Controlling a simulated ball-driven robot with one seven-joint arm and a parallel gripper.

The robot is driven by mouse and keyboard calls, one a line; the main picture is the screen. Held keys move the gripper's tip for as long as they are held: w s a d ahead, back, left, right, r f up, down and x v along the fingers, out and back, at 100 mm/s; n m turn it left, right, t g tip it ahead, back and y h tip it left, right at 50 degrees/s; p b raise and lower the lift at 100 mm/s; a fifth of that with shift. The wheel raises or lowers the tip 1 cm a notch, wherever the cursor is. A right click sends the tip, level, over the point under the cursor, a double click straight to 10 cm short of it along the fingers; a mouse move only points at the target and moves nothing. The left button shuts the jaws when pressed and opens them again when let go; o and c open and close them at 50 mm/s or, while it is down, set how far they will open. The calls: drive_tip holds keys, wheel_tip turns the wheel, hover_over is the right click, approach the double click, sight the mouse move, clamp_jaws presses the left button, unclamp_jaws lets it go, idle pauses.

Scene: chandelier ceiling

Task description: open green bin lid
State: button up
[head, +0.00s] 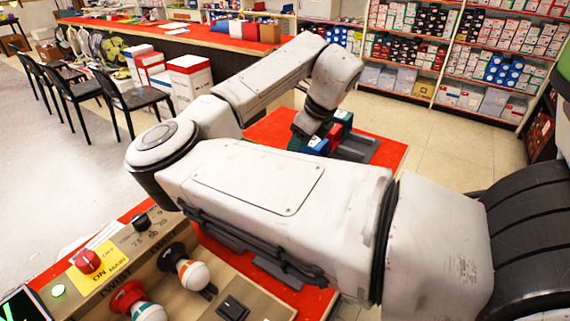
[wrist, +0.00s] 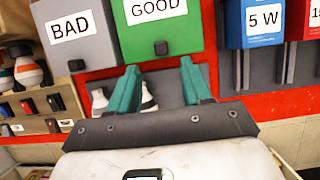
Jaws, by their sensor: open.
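The green bin (wrist: 158,22) labelled GOOD is at the top middle of the wrist view. A small black knob (wrist: 161,48) sits on its front face, and its upper part is cut off by the frame edge. My gripper (wrist: 161,76) is open, its two teal fingers spread below the knob with nothing held between them. I cannot tell whether the fingertips touch the bin. In the head view my arm hides most of the bin area, and my gripper shows only partly.
A grey bin (wrist: 75,38) labelled BAD stands left of the green one. A blue bin (wrist: 263,20) labelled 5 W stands right. A panel with a red knob (head: 87,261) and bulbs (head: 190,268) is at the lower left of the head view.

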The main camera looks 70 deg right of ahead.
drive_tip(key=x, duration=0.8)
drive_tip(key=shift+c, duration=0.4)
clamp_jaws()
